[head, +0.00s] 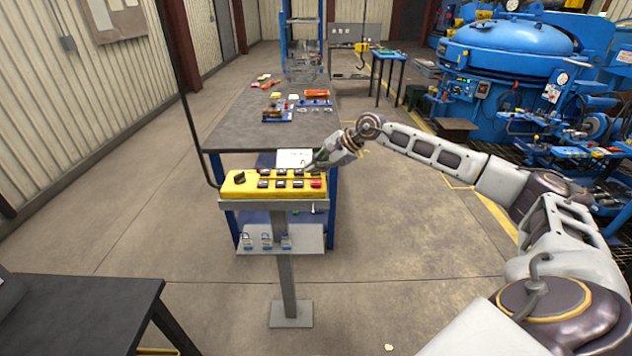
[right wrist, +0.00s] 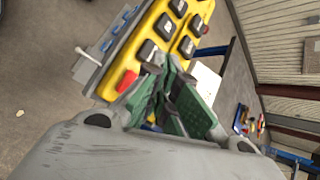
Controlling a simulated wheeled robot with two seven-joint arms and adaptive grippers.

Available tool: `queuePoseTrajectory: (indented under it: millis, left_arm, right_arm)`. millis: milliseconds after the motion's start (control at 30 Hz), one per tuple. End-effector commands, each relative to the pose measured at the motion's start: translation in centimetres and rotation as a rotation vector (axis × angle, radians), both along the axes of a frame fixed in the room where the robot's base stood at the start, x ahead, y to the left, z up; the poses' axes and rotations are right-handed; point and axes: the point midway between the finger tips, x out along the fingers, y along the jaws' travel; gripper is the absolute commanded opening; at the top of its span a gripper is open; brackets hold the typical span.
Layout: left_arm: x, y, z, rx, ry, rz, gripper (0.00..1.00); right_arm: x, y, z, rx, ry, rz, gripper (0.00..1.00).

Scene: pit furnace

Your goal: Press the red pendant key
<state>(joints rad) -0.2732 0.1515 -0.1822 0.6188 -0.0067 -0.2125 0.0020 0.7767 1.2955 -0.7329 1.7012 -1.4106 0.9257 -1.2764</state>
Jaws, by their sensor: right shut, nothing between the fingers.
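The yellow pendant (head: 240,190) lies on a grey stand, with two rows of dark keys and a black knob at its left end. The red key (head: 316,184) is at the right end of its front row. In the right wrist view the red key (right wrist: 127,81) shows just left of the fingertips. My right gripper (head: 309,168) is shut and empty, pointing down at the pendant's right end, just behind the red key in the picture. In the wrist view its fingers (right wrist: 163,68) appear close to the keys; I cannot tell whether they touch. My left gripper is out of view.
A dark table (head: 90,300) is at front left. A blue furnace (head: 505,50) stands at far right.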

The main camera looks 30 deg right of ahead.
Motion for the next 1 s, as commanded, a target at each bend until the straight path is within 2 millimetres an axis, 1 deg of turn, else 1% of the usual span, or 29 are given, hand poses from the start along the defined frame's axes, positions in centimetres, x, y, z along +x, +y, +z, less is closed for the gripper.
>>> queuePoseTrajectory:
  millis: [33,200,500,1000]
  left_arm:
    - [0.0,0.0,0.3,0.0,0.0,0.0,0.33]
    - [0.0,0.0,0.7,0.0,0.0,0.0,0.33]
    - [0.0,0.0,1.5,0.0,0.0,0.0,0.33]
    - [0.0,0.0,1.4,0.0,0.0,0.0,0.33]
  right_arm:
    - [0.0,0.0,0.5,0.0,-0.001,0.0,0.0]
    - [0.0,0.0,1.5,0.0,-0.002,0.001,0.0]
    - [0.0,0.0,3.0,0.0,0.0,0.0,0.0]
    - [0.0,0.0,3.1,0.0,0.0,0.0,0.0]
